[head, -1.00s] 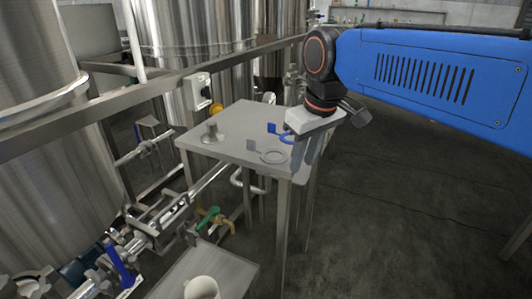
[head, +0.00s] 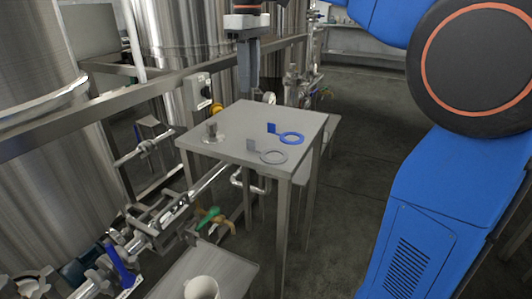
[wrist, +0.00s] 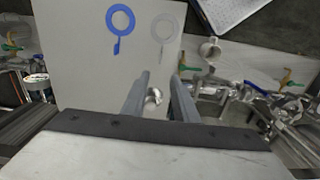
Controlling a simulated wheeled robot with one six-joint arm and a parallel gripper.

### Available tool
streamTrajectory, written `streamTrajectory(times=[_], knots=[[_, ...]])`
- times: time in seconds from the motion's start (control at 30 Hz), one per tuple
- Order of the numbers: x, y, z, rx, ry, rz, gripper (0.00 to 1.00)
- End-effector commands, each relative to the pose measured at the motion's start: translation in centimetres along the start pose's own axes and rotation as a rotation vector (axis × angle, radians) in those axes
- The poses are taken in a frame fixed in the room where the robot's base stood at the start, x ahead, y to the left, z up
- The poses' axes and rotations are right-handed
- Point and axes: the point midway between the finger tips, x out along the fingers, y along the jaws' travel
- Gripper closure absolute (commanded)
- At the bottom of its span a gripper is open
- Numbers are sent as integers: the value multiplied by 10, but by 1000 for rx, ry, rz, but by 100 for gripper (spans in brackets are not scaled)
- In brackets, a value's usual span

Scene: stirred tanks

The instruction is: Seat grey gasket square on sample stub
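The grey gasket (head: 273,163), a flat ring with an upright tab, lies near the right front edge of the metal table. It also shows at the top of the wrist view (wrist: 153,27). The sample stub (head: 212,133), a short metal post on a round base, stands bare at the table's left side. In the wrist view the stub (wrist: 153,97) shows between my fingers, partly hidden. My gripper (head: 248,88) is open and empty, raised well above the table towards its back. Its two fingers (wrist: 160,82) are apart in the wrist view.
A blue ring gasket with a tab (head: 282,139) lies just behind the grey one. A lower bench (head: 235,266) with a white cup (head: 201,287) stands in front. A metal rail, pipes and valves run along the left; steel tanks stand behind.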

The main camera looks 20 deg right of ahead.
Motion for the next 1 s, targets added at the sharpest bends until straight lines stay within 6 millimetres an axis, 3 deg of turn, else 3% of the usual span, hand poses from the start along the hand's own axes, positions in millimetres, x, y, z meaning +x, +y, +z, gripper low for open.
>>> streamTrajectory(times=[0.6,1.0], knots=[[102,-1,1,2,-2,-1,73],[134,-2,2,2,-2,-1,73]])
